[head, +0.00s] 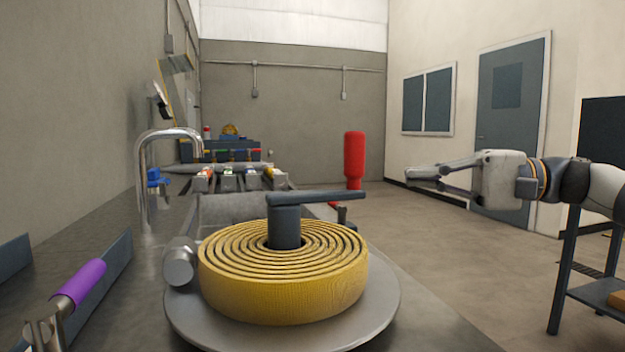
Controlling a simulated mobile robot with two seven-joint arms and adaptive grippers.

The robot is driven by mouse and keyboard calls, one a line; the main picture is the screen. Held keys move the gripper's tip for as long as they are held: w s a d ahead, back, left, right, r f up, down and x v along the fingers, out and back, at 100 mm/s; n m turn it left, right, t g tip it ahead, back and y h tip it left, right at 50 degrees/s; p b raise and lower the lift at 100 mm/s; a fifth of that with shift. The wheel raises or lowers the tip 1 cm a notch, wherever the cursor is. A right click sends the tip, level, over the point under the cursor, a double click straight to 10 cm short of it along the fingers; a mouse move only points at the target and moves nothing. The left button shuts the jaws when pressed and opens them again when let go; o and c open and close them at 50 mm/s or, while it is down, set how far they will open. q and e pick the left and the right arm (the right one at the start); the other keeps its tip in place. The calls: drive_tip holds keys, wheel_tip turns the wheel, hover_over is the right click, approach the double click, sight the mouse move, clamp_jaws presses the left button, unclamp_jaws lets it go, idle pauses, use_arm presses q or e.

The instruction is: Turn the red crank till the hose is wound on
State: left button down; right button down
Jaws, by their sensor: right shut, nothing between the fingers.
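The crank's upright red handle (354,155) stands at the far right end of a dark grey crank arm (318,196). The arm runs from the hub (284,226) to the right, above the reel. The yellow hose (283,297) lies in a tight flat coil of several turns around the hub. A round grey plate (384,310) is under the coil. My right gripper (410,178) is shut and empty. It is to the right of the red handle in the picture, apart from it, with its fingers pointing left. My left gripper is not in view.
A bent chrome pipe (142,165) and a grey cylinder end (180,264) stand left of the reel. A lever with a purple grip (80,283) is at lower left. Valves with coloured tops (230,177) are behind. A dark rack (568,270) is at right. The floor between is clear.

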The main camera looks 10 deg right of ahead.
use_arm(q)
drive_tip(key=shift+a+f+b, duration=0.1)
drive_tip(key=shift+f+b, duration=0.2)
drive_tip(key=shift+b, duration=0.1)
use_arm(e)
drive_tip(key=a, duration=0.9)
drive_tip(key=shift+a, duration=0.15)
drive_tip(key=shift+a+r, duration=0.1)
